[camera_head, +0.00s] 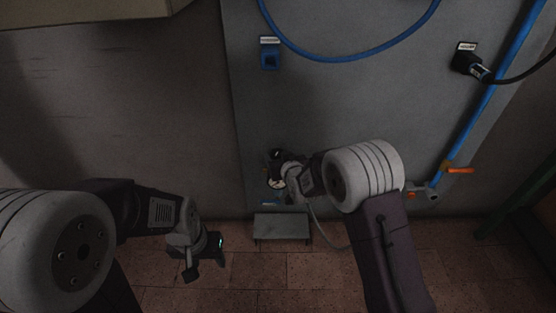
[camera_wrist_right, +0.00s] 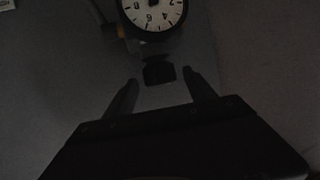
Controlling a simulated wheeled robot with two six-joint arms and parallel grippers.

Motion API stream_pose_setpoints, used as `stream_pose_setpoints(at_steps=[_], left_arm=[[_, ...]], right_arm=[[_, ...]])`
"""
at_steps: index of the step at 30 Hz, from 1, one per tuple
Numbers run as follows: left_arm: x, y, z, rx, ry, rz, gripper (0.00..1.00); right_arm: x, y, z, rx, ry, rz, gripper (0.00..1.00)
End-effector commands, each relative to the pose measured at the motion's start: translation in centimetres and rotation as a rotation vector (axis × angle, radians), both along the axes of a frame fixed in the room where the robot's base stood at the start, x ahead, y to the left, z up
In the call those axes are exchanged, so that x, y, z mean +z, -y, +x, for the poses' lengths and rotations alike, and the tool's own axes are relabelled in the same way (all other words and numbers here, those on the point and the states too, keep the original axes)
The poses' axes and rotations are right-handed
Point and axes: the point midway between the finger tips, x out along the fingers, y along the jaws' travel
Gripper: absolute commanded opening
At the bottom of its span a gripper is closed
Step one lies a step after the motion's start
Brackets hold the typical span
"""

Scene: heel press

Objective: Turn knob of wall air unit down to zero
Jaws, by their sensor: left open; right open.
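The wall air unit's round white gauge (camera_wrist_right: 152,14) shows at the top of the right wrist view, upside down and cut off. It also shows partly in the head view (camera_head: 276,184). The black knob (camera_wrist_right: 158,70) is beside the gauge. My right gripper (camera_wrist_right: 160,82) is open, with one fingertip on each side of the knob and visible gaps. I cannot tell how deep the knob sits between them. In the head view my right gripper (camera_head: 287,168) partly covers the unit. My left gripper (camera_head: 205,263) is open and empty, low at the left.
A grey panel (camera_head: 350,100) carries a blue hose (camera_head: 350,58), a blue fitting (camera_head: 270,58), a black connector (camera_head: 470,64) and an orange-handled valve (camera_head: 459,170). A small grey step or box (camera_head: 281,227) is below the unit. The tiled floor (camera_head: 300,270) shows below.

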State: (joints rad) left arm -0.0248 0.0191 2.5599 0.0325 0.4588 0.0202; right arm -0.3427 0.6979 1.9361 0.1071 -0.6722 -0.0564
Motion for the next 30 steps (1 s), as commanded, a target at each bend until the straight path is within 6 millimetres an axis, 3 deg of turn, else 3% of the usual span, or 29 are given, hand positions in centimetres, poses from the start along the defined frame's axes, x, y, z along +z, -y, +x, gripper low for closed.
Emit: stream_pose_setpoints(at_steps=[5, 13, 14, 20, 30], left_arm=[[-1.2, 0.0, 0.0, 0.000, 0.000, 0.000, 0.52], [-1.2, 0.0, 0.0, 0.000, 0.000, 0.000, 0.52], [-1.2, 0.0, 0.0, 0.000, 0.000, 0.000, 0.52], [-1.2, 0.0, 0.0, 0.000, 0.000, 0.000, 0.52], [-1.2, 0.0, 0.0, 0.000, 0.000, 0.000, 0.52]], right_arm=[[-0.9, -0.5, 1.8, -0.001, 0.000, -0.001, 0.64], [-0.8, -0.6, 2.1, 0.000, 0.000, -0.001, 0.64], [-0.8, -0.6, 2.1, 0.000, 0.000, -0.001, 0.59], [-0.8, -0.6, 2.0, 0.000, 0.000, -0.001, 0.03], [-0.6, -0.4, 2.3, 0.118, 0.007, 0.000, 0.02]])
